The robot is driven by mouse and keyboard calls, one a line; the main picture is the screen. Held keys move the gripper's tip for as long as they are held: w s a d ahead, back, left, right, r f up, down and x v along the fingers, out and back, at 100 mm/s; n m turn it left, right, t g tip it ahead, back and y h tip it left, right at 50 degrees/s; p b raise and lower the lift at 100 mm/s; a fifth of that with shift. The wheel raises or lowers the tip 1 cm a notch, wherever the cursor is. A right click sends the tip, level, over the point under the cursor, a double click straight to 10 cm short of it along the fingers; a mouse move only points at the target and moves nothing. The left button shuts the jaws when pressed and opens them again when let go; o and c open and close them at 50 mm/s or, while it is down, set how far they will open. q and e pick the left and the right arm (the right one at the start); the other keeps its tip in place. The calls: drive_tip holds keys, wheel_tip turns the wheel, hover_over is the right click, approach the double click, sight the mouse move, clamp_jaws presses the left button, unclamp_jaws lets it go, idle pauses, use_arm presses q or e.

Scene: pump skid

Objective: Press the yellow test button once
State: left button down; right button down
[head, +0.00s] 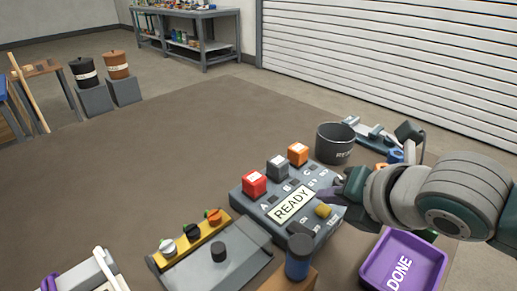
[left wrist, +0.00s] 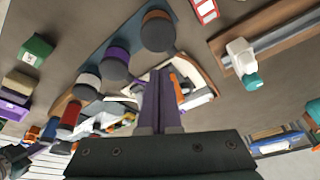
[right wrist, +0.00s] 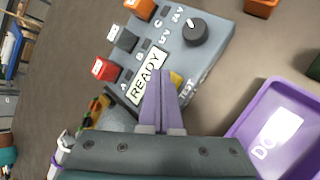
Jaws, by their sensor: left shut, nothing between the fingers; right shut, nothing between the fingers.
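The yellow test button (head: 323,211) sits on the grey control box (head: 263,208), right of a display reading READY. In the right wrist view the yellow button (right wrist: 176,78) is partly hidden behind my fingertips. My right gripper (head: 328,196) is shut and empty, just above the box beside the button; I cannot tell whether it touches. The black dial (right wrist: 194,31) shows in the right wrist view and is hidden by my gripper in the head view. My left gripper (left wrist: 160,74) is shut and empty, seen only in the left wrist view, away from the box.
Red (head: 254,183), grey (head: 278,167) and orange (head: 298,154) blocks sit along the box's far edge. A dark bin (head: 335,143) stands behind. A purple DONE tray (head: 425,262) lies at the right. The table's left is clear.

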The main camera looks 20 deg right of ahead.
sight(326, 214)
drive_tip(key=shift+f, duration=0.1)
drive_tip(key=shift+f, duration=0.35)
drive_tip(key=shift+f+b, duration=0.3)
drive_tip(key=shift+f, duration=0.15)
idle(0.7)
idle(0.3)
drive_tip(key=shift+r+p, duration=0.9)
drive_tip(key=shift+p, duration=0.2)
wheel_tip(326, 214, up, 5)
drive_tip(key=p, duration=0.5)
drive_tip(key=shift+r+p, duration=0.1)
drive_tip(key=shift+p, duration=0.3)
